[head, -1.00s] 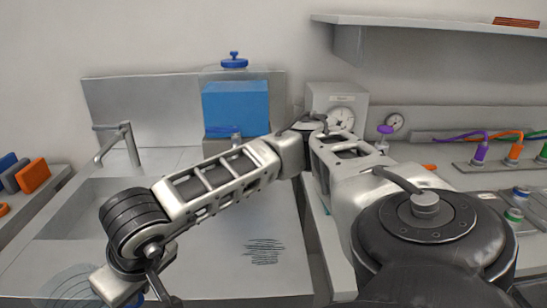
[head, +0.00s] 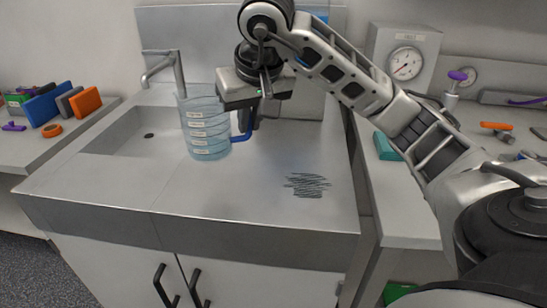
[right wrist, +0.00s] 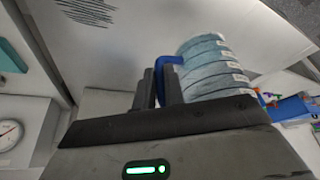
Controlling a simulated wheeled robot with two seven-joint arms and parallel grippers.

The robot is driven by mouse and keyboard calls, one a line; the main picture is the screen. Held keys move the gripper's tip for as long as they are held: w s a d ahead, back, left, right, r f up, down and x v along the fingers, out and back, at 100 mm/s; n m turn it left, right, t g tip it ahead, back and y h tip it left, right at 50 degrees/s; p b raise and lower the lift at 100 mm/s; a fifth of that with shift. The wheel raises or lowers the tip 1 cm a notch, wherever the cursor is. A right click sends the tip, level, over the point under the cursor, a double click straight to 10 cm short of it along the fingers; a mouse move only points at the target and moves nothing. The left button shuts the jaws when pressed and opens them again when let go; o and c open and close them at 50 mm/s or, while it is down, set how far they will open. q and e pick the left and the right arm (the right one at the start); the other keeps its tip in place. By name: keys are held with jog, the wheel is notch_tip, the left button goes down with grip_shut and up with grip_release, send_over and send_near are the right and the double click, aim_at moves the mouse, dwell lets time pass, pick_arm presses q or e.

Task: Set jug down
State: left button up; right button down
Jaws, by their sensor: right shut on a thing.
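The jug (head: 206,130) is clear pale blue with white labels and a blue handle (head: 242,128). In the head view it is upright at the right edge of the sink basin. I cannot tell whether its base touches the counter. My right gripper (head: 250,122) is shut on the handle, on the jug's right side. In the right wrist view the dark fingers (right wrist: 160,86) close at the blue handle, with the jug (right wrist: 205,68) beside them. The lower handle is partly hidden. My left gripper is not in view.
The sink basin (head: 135,132) and tap (head: 177,72) lie left of and behind the jug. Bare metal counter (head: 240,205) lies in front, with a patch of dark lines (head: 307,185) at right. A gauge box (head: 402,55) stands behind at right.

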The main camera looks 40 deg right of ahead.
jog(key=d+f, duration=0.1)
jog(key=f, duration=0.2)
jog(key=d+f, duration=0.4)
jog(key=f, duration=0.1)
jog(key=shift+s+d+f+b, duration=0.15)
jog(key=shift+f+b, duration=0.2)
jog(key=shift+b, duration=0.05)
jog(key=shift+f, duration=0.2)
